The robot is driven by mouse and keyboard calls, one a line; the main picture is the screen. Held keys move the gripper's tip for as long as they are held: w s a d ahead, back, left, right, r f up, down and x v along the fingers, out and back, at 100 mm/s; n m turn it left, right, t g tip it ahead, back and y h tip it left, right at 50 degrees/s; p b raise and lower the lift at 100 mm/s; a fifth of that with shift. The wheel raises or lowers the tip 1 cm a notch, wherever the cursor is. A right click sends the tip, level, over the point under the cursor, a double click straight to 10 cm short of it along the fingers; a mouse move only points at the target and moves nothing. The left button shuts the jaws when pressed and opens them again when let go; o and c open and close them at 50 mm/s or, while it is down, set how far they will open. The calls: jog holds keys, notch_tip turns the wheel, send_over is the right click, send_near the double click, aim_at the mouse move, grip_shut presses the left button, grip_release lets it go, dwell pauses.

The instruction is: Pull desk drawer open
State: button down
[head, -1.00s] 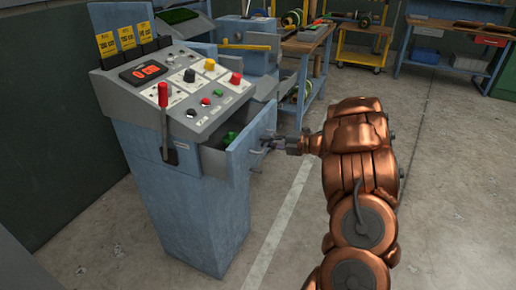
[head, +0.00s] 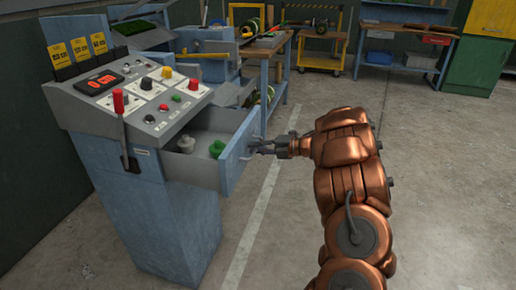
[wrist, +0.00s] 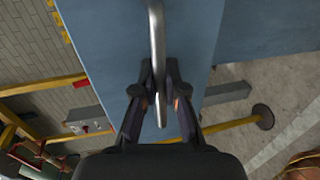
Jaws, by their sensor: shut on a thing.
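The desk drawer (head: 205,157) in the blue control desk (head: 150,215) stands partly open, pulled out to the right in the head view. Inside it are a green object (head: 216,148) and a grey-white object (head: 186,143). My gripper (head: 256,149) is at the drawer's blue front panel. In the wrist view, the metal bar handle (wrist: 156,45) runs between the two fingers of my gripper (wrist: 159,92), which are shut on it. The blue drawer front (wrist: 115,45) lies behind the handle.
A workbench (head: 270,45) and a yellow cart (head: 322,50) stand behind. The concrete floor (head: 440,190) to the right is clear.

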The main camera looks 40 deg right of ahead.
jog(key=c, duration=1.2)
grip_release()
jog(key=shift+s+d, duration=0.1)
jog(key=shift+d, duration=0.05)
jog(key=v, duration=1.1)
jog(key=shift+s+d, duration=0.2)
jog(key=shift+s, duration=0.1)
jog(key=shift+r, duration=0.1)
